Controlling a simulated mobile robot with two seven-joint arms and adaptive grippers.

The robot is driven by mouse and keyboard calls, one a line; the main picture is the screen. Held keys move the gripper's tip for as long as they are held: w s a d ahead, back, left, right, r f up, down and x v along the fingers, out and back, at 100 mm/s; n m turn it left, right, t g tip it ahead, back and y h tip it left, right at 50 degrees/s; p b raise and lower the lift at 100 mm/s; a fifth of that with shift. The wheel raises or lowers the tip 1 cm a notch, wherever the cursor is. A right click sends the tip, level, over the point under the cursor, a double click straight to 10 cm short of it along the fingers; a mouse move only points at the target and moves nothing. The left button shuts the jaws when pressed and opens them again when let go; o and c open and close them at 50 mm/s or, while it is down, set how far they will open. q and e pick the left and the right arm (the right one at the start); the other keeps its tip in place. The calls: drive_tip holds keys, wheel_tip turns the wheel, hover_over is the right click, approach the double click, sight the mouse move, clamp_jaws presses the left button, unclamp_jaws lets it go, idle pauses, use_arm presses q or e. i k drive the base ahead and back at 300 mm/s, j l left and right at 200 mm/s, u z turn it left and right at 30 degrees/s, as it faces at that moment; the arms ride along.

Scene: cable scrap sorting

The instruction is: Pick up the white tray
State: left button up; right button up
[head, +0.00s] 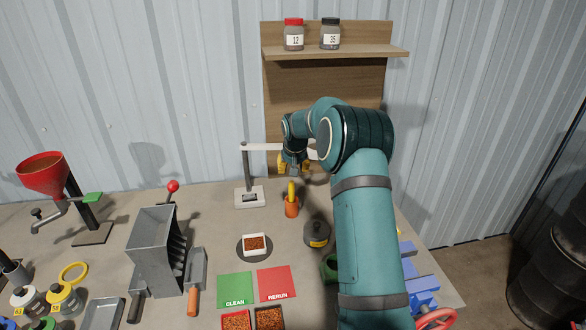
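The small white tray (257,239) holds reddish-brown granules and sits on a dark round disc (241,252) at the middle front of the bench. My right arm comes in from the lower right and reaches far over the bench. My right gripper (294,166) is well behind the tray, near a grey stand. Its yellow finger parts show apart on both sides of the wrist, with nothing seen held; the wrist partly hides them. My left gripper is not in view.
An orange cup (292,208) and a dark lidded weight (317,234) stand behind and right of the tray. Green (236,288) and red (277,282) mats lie in front. A grey hopper (155,250) and scoop (197,270) are left. A shelf (335,52) holds two jars.

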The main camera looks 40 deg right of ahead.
sight(255, 244)
drive_tip(key=k+j, duration=0.1)
drive_tip(key=k, duration=0.4)
drive_tip(key=k+j, duration=0.1)
drive_tip(key=k, duration=0.4)
